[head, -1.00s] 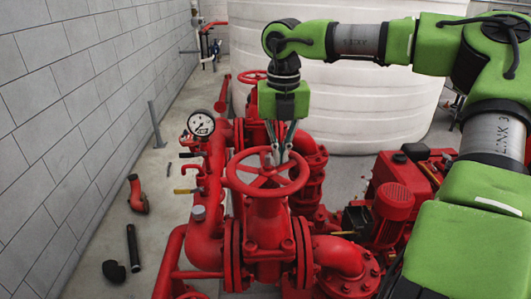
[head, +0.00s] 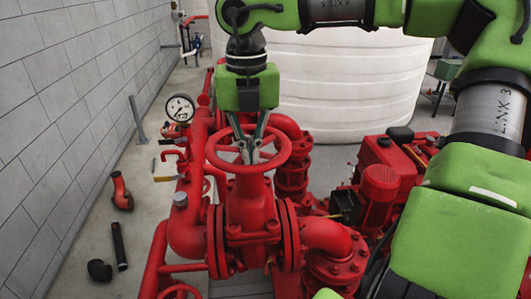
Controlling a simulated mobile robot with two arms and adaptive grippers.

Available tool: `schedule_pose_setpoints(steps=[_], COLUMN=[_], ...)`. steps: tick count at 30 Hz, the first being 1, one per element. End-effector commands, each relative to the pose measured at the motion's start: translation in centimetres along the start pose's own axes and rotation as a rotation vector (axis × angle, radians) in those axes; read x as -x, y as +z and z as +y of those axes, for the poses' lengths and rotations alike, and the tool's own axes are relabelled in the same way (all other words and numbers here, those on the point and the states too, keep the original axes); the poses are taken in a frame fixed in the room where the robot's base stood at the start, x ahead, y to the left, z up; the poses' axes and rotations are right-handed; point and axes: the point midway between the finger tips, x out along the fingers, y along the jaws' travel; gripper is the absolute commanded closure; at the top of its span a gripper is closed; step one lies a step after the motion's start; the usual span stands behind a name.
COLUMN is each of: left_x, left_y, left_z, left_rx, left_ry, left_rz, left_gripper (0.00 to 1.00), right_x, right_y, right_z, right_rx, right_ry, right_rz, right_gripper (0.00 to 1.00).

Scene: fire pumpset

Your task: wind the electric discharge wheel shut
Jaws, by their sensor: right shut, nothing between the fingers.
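A red spoked handwheel (head: 291,137) sits on top of the red gate valve (head: 249,212) in the middle of the head view. No label shows which pump it belongs to. My right gripper (head: 250,157) points down at the wheel from above and behind. Its fingers are shut and empty, with the tips appearing inside the ring near the hub. The gripper hides part of the far rim. I cannot tell whether the fingers touch a spoke. My left gripper is not in view.
A pressure gauge (head: 180,108) and small valve levers stand left of the wheel. A red motor (head: 380,190) is at the right, and a white tank (head: 350,90) is behind. Loose pipe pieces (head: 118,245) lie on the floor by the block wall (head: 60,120).

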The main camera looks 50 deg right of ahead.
Motion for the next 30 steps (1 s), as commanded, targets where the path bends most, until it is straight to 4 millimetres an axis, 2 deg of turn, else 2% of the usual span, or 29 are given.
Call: schedule_pose_setpoints(steps=[7, 16, 23, 30], left_x=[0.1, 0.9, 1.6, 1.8], left_y=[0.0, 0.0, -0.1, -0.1], left_z=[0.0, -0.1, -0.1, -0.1], left_rx=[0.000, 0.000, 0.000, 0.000], left_ry=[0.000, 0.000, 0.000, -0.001], left_rz=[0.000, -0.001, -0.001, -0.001], left_gripper=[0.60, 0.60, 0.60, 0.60], right_x=[0.1, 0.2, 0.3, 0.1], right_y=[1.0, 4.0, 6.6, 8.6], right_z=[2.8, 4.4, 4.0, 2.3], right_rx=[0.002, -0.001, -0.003, -0.003], right_ry=[0.005, 0.007, 0.007, 0.005], right_rz=[-0.003, -0.006, -0.008, -0.008], right_gripper=[1.00, 1.00, 1.00, 1.00])
